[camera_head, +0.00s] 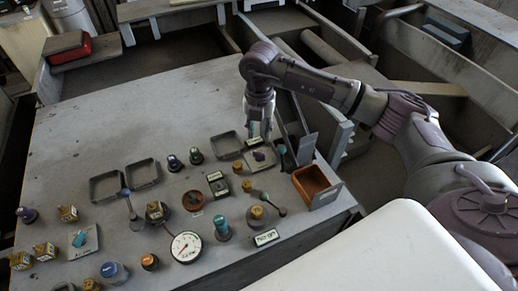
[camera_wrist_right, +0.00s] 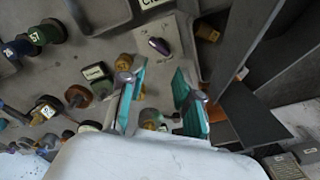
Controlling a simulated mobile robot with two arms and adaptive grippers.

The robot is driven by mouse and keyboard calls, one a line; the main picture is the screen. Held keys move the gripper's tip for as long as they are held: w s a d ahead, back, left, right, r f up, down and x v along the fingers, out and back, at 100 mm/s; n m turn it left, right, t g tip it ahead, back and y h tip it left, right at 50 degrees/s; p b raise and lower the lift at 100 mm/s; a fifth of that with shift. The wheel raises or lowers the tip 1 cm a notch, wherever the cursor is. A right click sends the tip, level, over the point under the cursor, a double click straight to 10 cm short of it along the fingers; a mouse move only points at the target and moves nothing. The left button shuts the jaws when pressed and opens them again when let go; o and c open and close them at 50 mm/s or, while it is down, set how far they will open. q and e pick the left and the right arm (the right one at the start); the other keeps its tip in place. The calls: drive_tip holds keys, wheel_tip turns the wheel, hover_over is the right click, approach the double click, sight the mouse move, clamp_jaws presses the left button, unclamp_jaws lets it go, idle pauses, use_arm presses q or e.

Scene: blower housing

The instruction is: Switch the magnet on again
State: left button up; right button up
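A dark purple knob (camera_head: 259,156) sits on a pale square plate on the control panel. It also shows in the wrist view as an oval purple knob (camera_wrist_right: 159,46), above the fingertips in the picture. My right gripper (camera_head: 262,130) is just above the panel by this plate, pointing down. In the wrist view its two teal-padded fingers (camera_wrist_right: 160,100) are apart, with nothing held between them. Another plate with a teal knob (camera_head: 80,238) lies at the left of the panel. I cannot read which control is marked for the magnet. My left gripper is out of view.
Near the gripper are grey square trays (camera_head: 226,145), an orange-brown open box (camera_head: 316,185) and upright grey plates at the panel's right edge. A dial gauge (camera_head: 186,247) and several knobs crowd the front. The panel's upper left (camera_head: 110,115) is bare.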

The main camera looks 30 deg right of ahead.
sight(259, 153)
wheel_tip(259, 153, down, 6)
drive_tip(key=b, duration=0.5)
drive_tip(key=shift+w+f, duration=0.15)
drive_tip(key=shift+f, duration=0.05)
drive_tip(key=shift+f+b, duration=1.05)
drive_tip(key=shift+f, duration=0.3)
drive_tip(key=shift+s+n, duration=0.3)
drive_tip(key=shift+n, duration=0.1)
drive_tip(key=shift+s+a+n+b, duration=0.1)
drive_tip(key=shift+n+b, duration=0.25)
drive_tip(key=shift+n, duration=0.55)
drive_tip(key=n, duration=0.3)
drive_tip(key=shift+f+b, duration=0.15)
drive_tip(key=shift+b, duration=0.2)
drive_tip(key=n, duration=0.1)
drive_tip(key=n+b, duration=0.1)
drive_tip(key=n, duration=0.1)
drive_tip(key=shift+w+f+n+b, duration=0.2)
drive_tip(key=shift+w+n+b, duration=0.05)
drive_tip(key=shift+n+b, duration=0.15)
drive_tip(key=n+b, duration=0.1)
drive_tip(key=n, duration=0.3)
drive_tip(key=shift+r+b, duration=0.1)
drive_tip(key=shift+b, duration=0.25)
drive_tip(key=shift+f+n+b, duration=0.3)
drive_tip(key=shift+f+b, duration=0.15)
drive_tip(key=shift+f, duration=0.1)
